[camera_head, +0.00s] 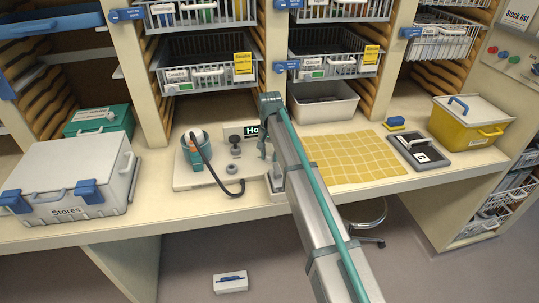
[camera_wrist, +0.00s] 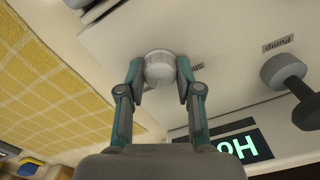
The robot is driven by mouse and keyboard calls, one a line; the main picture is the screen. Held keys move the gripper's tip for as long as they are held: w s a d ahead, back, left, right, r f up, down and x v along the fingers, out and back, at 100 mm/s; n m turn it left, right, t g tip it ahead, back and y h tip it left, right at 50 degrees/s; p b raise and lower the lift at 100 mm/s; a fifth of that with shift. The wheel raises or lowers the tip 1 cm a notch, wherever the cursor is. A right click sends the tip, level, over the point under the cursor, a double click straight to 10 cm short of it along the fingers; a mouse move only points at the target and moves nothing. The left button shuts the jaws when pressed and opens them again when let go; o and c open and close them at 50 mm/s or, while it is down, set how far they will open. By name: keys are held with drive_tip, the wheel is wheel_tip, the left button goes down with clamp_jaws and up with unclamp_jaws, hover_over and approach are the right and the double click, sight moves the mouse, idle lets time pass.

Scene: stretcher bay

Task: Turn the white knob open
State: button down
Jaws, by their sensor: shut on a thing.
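The white knob (camera_wrist: 159,66) is a round, pale knob on a light panel (camera_wrist: 225,30), at the upper middle of the wrist view. My gripper (camera_wrist: 159,77) has one finger on each side of it and is shut on it. A small label beside the knob is partly covered by the right finger. In the head view the panel (camera_head: 182,180) lies on the counter, and my arm hides the knob and most of my gripper.
A dark knob (camera_wrist: 285,75) labelled Pump and a lit display (camera_wrist: 242,146) are near my gripper. A yellow checked mat (camera_head: 355,158) lies right of my arm. Basket shelves (camera_head: 205,60) are above.

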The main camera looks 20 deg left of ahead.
sight(270, 155)
idle(0.4)
drive_tip(key=c, duration=0.8)
unclamp_jaws()
drive_tip(key=shift+o, duration=0.2)
wheel_tip(270, 155, up, 12)
